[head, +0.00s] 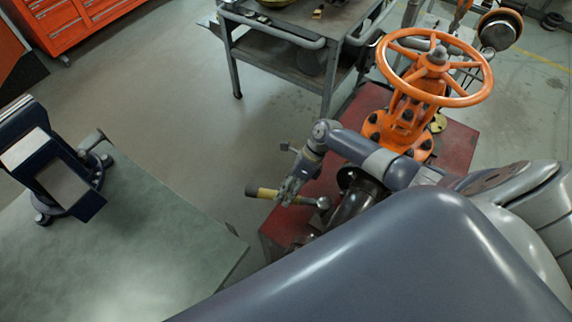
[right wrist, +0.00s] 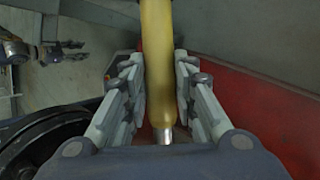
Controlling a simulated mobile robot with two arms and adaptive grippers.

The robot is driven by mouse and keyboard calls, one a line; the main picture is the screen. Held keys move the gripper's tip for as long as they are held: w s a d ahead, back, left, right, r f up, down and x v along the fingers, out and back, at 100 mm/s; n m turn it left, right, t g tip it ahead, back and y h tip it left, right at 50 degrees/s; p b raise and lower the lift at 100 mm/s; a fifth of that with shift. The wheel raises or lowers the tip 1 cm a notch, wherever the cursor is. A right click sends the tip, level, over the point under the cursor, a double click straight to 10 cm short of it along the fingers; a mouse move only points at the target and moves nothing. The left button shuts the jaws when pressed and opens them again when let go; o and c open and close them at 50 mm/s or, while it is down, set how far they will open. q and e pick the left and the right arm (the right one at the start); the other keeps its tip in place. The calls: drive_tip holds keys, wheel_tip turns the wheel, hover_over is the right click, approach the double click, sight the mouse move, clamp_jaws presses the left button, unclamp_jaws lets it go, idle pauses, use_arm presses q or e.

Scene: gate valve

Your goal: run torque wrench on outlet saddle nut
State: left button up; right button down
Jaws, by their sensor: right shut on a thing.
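The torque wrench (head: 265,193) has a yellow grip and a round metal head end. My right gripper (head: 290,189) is shut on it, with the yellow grip sticking out to the left and the head end to the right. In the right wrist view the yellow grip (right wrist: 157,60) runs between the two fingers of the gripper (right wrist: 158,80). The orange gate valve (head: 410,110) with its handwheel stands on a red base (head: 455,140). A dark round outlet (head: 358,196) lies close to the wrench head. I cannot make out the saddle nut.
A green-topped bench (head: 150,240) with a dark blue vise (head: 65,175) stands at the left. A grey cart (head: 290,50) is at the back, and an orange drawer cabinet (head: 70,22) at the back left. Floor between bench and cart is clear. My own arm covers the front.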

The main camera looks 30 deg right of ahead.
drive_tip(key=shift+w+f, duration=0.1)
drive_tip(key=shift+f+b, duration=0.65)
drive_tip(key=shift+f, duration=0.85)
drive_tip(key=shift+f+p, duration=0.2)
drive_tip(key=shift+p, duration=0.25)
idle(0.5)
drive_tip(key=shift+a+f, duration=0.1)
idle(0.4)
drive_tip(key=shift+p, duration=0.45)
idle(0.5)
drive_tip(key=shift+r, duration=0.2)
drive_tip(key=shift+r+p, duration=2.7)
drive_tip(key=shift+p, duration=0.45)
